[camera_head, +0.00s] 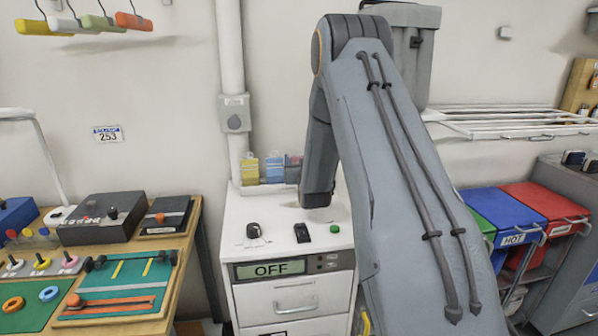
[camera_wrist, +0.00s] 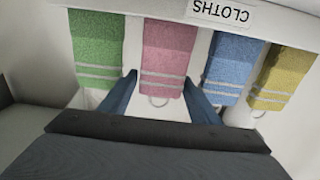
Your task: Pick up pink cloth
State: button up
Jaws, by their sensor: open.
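The pink cloth (camera_wrist: 167,50) hangs in the wrist view between a green cloth (camera_wrist: 97,48) on its left and a blue cloth (camera_wrist: 232,65) on its right. It has pale stripes and a small loop near its lower end in the picture. My gripper (camera_wrist: 160,78) is open, with one blue finger on each side of the pink cloth's striped end in the picture. Nothing is held, and I cannot tell whether the fingers touch the cloth. The pink cloth and my gripper do not show in the head view.
A yellow cloth (camera_wrist: 283,75) hangs at the right of the row. A white rail bears an upside-down CLOTHS label (camera_wrist: 222,12). In the head view, a white drawer cabinet (camera_head: 290,300) shows OFF, a workbench (camera_head: 185,262) stands left, and coloured bins (camera_head: 510,205) stand right.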

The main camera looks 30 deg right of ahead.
jog(key=c, duration=0.7)
jog(key=shift+r, duration=0.2)
